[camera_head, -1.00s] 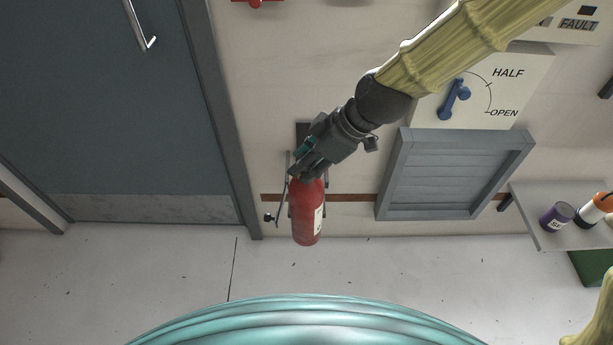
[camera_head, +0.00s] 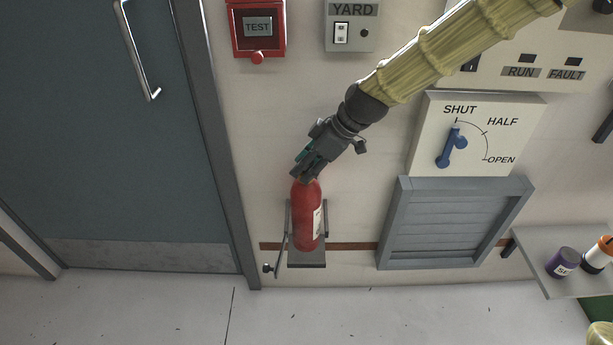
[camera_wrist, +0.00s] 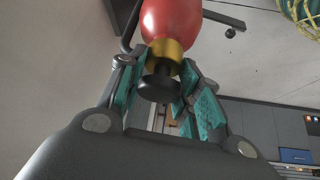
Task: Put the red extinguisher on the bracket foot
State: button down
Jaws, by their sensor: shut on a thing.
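The red extinguisher (camera_head: 306,216) hangs upright under my gripper, with a white label on its right side. My gripper (camera_head: 305,176) is shut on its top. In the wrist view the teal-padded fingers (camera_wrist: 168,95) close around the brass neck and black cap of the extinguisher (camera_wrist: 171,22). The wall bracket has a grey foot plate (camera_head: 307,259) and side arms. The extinguisher's base overlaps the foot plate in the head view; I cannot tell whether it touches the plate.
A louvred grey vent (camera_head: 455,223) and a lever panel (camera_head: 478,133) are right of the bracket. A shelf (camera_head: 577,284) with a purple can (camera_head: 563,263) stands farther right. A grey door (camera_head: 110,140) is at left. A red TEST box (camera_head: 258,27) is above.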

aim_at(306, 207)
jog(key=shift+w+r, duration=0.15)
jog(key=shift+w, duration=0.6)
jog(key=shift+w+f, duration=0.15)
jog(key=shift+f, duration=0.05)
jog(key=shift+f+b, duration=0.5)
jog(key=shift+f, duration=2.55)
jog(key=shift+w+f, duration=0.2)
jog(key=shift+f, duration=0.1)
jog(key=c, duration=1.4)
grip_release()
jog(key=shift+s+f, duration=0.1)
jog(key=shift+f, duration=0.05)
jog(key=shift+c, duration=0.2)
jog(key=o, duration=0.5)
jog(key=shift+c, duration=0.2)
